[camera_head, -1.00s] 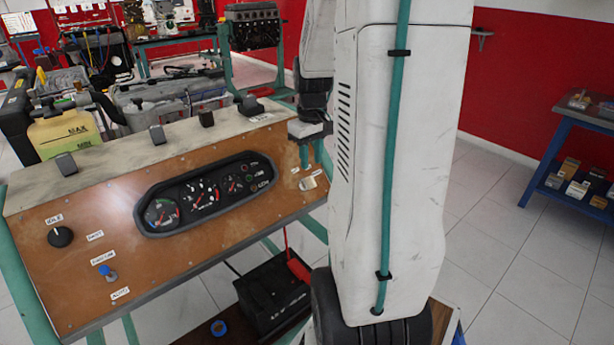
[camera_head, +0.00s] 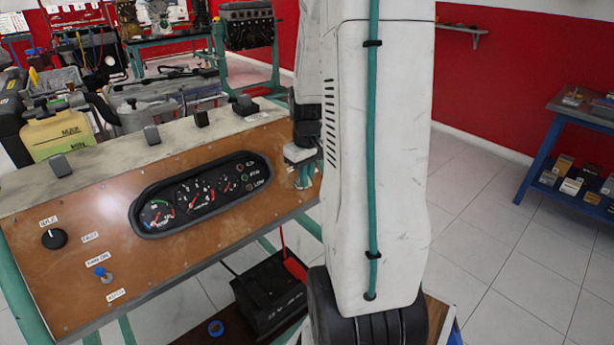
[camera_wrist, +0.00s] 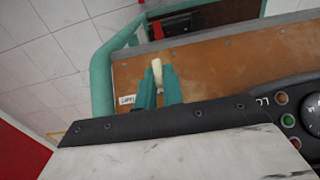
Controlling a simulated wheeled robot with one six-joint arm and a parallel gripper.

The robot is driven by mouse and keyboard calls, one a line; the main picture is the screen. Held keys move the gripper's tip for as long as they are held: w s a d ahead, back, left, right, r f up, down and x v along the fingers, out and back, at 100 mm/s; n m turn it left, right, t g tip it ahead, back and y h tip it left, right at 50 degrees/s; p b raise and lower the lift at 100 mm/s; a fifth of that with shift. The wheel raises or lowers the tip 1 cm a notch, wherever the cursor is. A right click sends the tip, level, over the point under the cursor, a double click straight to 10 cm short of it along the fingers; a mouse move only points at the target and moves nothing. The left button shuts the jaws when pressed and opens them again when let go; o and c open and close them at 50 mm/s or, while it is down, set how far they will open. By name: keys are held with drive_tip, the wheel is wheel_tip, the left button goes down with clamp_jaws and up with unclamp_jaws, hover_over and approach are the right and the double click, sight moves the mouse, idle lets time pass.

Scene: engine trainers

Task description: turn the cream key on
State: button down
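The cream key (camera_wrist: 157,72) shows in the wrist view on the brown panel, standing between the two teal fingertips of my gripper (camera_wrist: 160,84). One finger is on each side of it, with little gap. Whether they touch or press on it is not clear. In the head view my gripper (camera_head: 303,178) is at the right end of the brown panel (camera_head: 110,205). The key is hidden there behind the gripper and my arm.
The panel carries a gauge cluster (camera_head: 200,193), a black knob (camera_head: 54,238) and a blue-tipped toggle switch (camera_head: 103,273). A black battery (camera_head: 268,295) sits below. A blue shelf cart (camera_head: 570,150) stands at the right, with open floor before it.

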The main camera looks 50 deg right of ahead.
drive_tip(key=shift+d+y, duration=0.1)
drive_tip(key=shift+y, duration=0.2)
drive_tip(key=shift+d+m+t+y, duration=0.2)
drive_tip(key=shift+m+t+y, duration=0.2)
drive_tip(key=shift+m+y, duration=0.55)
drive_tip(key=shift+s+d+m+t+y, duration=0.15)
drive_tip(key=shift+m+t+y, duration=0.75)
drive_tip(key=shift+m+y, duration=0.55)
drive_tip(key=shift+m, duration=0.3)
drive_tip(key=c, duration=1.5)
unclamp_jaws()
drive_tip(key=v, duration=0.7)
drive_tip(key=shift+s+d+r, duration=0.1)
drive_tip(key=shift+s+r, duration=0.05)
drive_tip(key=shift+r, duration=0.15)
